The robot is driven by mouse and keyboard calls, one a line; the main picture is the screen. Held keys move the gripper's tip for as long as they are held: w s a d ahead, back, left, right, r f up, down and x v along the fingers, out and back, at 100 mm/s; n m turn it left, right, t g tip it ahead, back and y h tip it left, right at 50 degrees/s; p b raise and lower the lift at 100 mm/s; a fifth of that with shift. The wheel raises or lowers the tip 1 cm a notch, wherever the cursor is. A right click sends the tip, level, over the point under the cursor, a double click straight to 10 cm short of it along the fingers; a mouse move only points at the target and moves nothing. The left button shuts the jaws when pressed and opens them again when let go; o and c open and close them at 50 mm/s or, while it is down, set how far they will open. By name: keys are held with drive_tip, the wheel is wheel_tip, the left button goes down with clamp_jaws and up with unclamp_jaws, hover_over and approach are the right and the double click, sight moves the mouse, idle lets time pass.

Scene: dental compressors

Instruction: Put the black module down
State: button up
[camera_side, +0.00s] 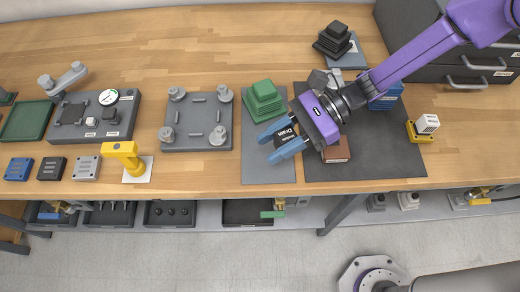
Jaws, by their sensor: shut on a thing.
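The black module (284,136), with white lettering that seems to read "Drain", is between the two blue fingers of my gripper (268,149). My gripper is shut on it. The fingers point to the lower left, over the grey mat (262,172). From this view I cannot tell how high the module is above the mat. Part of the module is hidden by the fingers.
A green stepped block (263,98) sits close behind the fingers. A brown block (337,151) lies below my wrist on the dark mat (385,165). A grey plate with posts (198,125) stands left. The front of the grey mat is clear.

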sight(260, 160)
drive_tip(key=a+f, duration=0.1)
drive_tip(key=w+f, duration=0.1)
drive_tip(key=a+f, duration=0.1)
drive_tip(key=shift+w+a+f, duration=0.3)
drive_tip(key=shift+a+f, duration=0.05)
drive_tip(key=shift+w+a+f, duration=0.1)
drive_tip(key=shift+a+f, duration=0.1)
drive_tip(key=shift+f, duration=1.55)
drive_tip(key=shift+f, duration=0.15)
drive_tip(key=o, duration=1)
drive_tip(key=shift+o, duration=0.2)
drive_tip(key=shift+d+r, duration=0.1)
drive_tip(key=shift+r, duration=0.1)
drive_tip(key=v, duration=1.2)
drive_tip(key=shift+w+f, duration=0.1)
